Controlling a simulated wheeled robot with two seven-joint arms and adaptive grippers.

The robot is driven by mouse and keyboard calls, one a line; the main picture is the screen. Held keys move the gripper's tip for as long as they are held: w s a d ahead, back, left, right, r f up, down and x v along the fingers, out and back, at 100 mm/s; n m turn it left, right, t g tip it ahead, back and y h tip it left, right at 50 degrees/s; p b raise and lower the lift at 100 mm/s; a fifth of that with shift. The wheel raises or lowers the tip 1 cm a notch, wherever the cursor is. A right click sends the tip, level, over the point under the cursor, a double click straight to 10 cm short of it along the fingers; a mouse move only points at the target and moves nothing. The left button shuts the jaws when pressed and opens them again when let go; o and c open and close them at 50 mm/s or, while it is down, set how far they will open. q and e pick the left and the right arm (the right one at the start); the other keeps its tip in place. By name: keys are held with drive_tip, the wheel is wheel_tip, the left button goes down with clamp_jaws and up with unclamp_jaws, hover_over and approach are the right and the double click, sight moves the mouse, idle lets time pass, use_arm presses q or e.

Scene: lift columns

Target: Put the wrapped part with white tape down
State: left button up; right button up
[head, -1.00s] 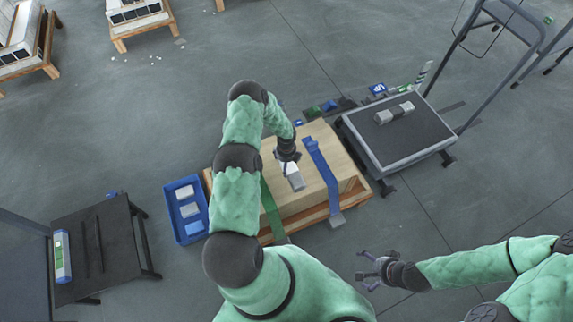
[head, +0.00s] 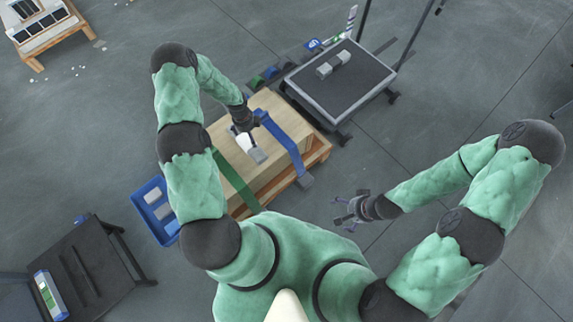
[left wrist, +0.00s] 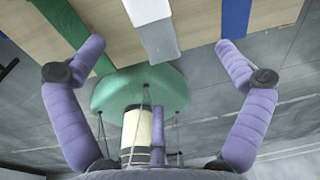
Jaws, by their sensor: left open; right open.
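The wrapped part with white tape (head: 255,155) is a grey block with a white band. It lies on top of the wooden crate (head: 283,105), between a green strap (head: 233,180) and a blue strap (head: 283,145). It also shows in the left wrist view (left wrist: 160,40), at the top middle. My left gripper (head: 246,130) is open over the part. In the left wrist view its purple fingers are wide apart on either side of the part, with no contact visible. My right gripper (head: 347,210) is open and empty, over the floor to the right of the crate.
A blue bin (head: 143,190) with pale parts stands left of the crate. A trolley (head: 345,80) holding grey wrapped parts stands behind it to the right. A dark table (head: 85,262) is at lower left.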

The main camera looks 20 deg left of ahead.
use_arm(q)
drive_tip(key=s+d+r+n+h, duration=0.1)
drive_tip(key=s+d+n, duration=0.35)
drive_tip(key=d, duration=0.35)
drive_tip(key=s+d+r+n+h, duration=0.1)
drive_tip(key=s+d+r+n, duration=0.15)
drive_tip(key=d+n, duration=0.4)
drive_tip(key=s+d+r+n+h, duration=0.1)
drive_tip(key=s+d+n, duration=0.4)
drive_tip(key=d, duration=0.3)
drive_tip(key=s+d+r+n, duration=0.2)
drive_tip(key=s+d+n, duration=0.1)
drive_tip(key=s+n, duration=0.3)
drive_tip(key=shift+s+d+r+n, duration=0.2)
drive_tip(key=shift+s+r+n, duration=0.15)
drive_tip(key=shift+n, duration=0.45)
drive_tip(key=shift+r+p, duration=0.4)
drive_tip(key=shift+p, duration=0.05)
